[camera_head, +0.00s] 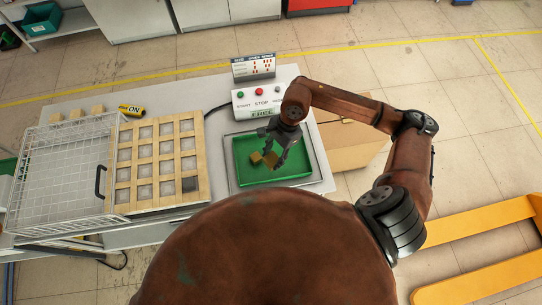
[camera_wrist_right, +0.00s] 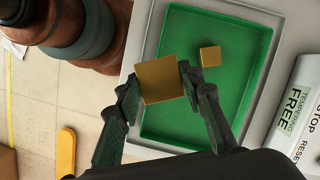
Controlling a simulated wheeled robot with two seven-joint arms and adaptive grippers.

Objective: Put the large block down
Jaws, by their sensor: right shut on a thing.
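The large block (camera_wrist_right: 160,81) is a brass-coloured cube. My right gripper (camera_wrist_right: 157,84) is shut on it, with one dark finger on each side. In the head view my right gripper (camera_head: 281,150) is over the green tray (camera_head: 290,178), and the large block (camera_head: 271,158) shows at its fingertips. In the wrist view the block overlaps the left part of the green tray (camera_wrist_right: 190,135); I cannot tell whether it touches the tray floor. A smaller brass block (camera_wrist_right: 210,56) lies in the tray, apart from the held one. My left gripper is not in view.
A control box (camera_head: 258,103) with START and STOP buttons stands behind the tray. A wooden grid (camera_head: 160,160) with a wire cage (camera_head: 62,178) is to the left. Small blocks (camera_head: 76,114) and a yellow ON piece (camera_head: 131,110) lie behind them.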

